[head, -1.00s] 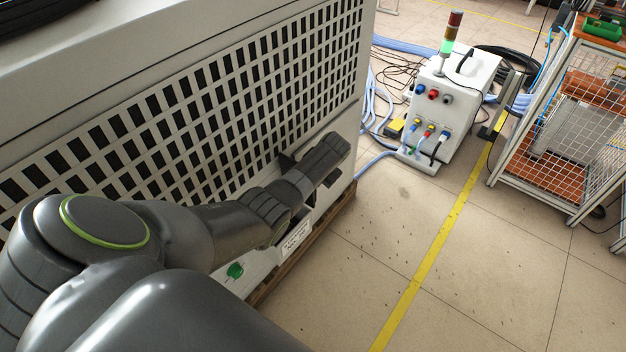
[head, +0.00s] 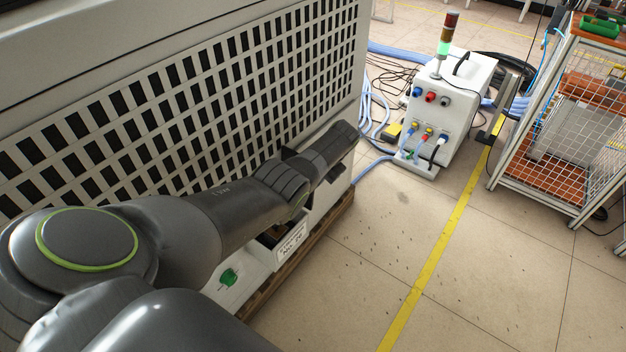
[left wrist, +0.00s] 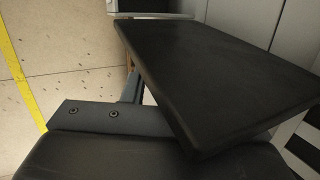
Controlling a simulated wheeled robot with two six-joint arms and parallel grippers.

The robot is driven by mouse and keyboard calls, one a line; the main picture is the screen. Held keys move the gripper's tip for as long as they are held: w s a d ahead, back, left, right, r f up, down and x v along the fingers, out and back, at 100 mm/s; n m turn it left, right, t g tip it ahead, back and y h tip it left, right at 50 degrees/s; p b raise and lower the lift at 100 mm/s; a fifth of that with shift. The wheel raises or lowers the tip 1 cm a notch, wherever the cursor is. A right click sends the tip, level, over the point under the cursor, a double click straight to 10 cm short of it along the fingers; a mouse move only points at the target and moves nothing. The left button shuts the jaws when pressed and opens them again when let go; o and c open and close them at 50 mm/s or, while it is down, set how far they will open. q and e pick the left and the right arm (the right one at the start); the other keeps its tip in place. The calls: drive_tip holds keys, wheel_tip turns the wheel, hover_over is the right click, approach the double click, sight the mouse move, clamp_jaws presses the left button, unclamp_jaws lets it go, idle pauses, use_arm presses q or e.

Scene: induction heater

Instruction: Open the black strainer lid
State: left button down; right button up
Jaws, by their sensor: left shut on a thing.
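The black strainer lid (left wrist: 215,75) fills the middle of the left wrist view as a flat, dark, tilted panel. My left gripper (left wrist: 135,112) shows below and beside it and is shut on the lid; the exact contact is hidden. A small dark part, possibly the lid's edge, shows behind the wrist. A dark opening (head: 272,236) shows below the forearm, beside a white label (head: 291,243). My right gripper is not in view.
The grated white machine (head: 215,110) stands close behind my arm. A green knob (head: 229,277) is on its low front ledge. A white unit with a signal lamp (head: 455,100) and a wire-mesh cart (head: 575,130) stand at right. The floor between is clear.

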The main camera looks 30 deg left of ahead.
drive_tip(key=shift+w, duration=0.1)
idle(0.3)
use_arm(q)
drive_tip(key=c, duration=1.2)
unclamp_jaws()
drive_tip(key=shift+o, duration=0.2)
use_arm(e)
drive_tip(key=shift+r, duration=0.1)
use_arm(q)
drive_tip(key=shift+w+d+r, duration=0.1)
drive_tip(key=shift+d+r, duration=0.1)
drive_tip(key=shift+r, duration=0.25)
drive_tip(key=p+v, duration=0.4)
drive_tip(key=v, duration=1.2)
drive_tip(key=shift+r+p, duration=0.2)
drive_tip(key=shift+p, duration=0.1)
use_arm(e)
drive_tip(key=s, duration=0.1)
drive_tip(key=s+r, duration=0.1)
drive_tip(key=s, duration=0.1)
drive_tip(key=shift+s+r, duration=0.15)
use_arm(q)
drive_tip(key=shift+d, duration=0.15)
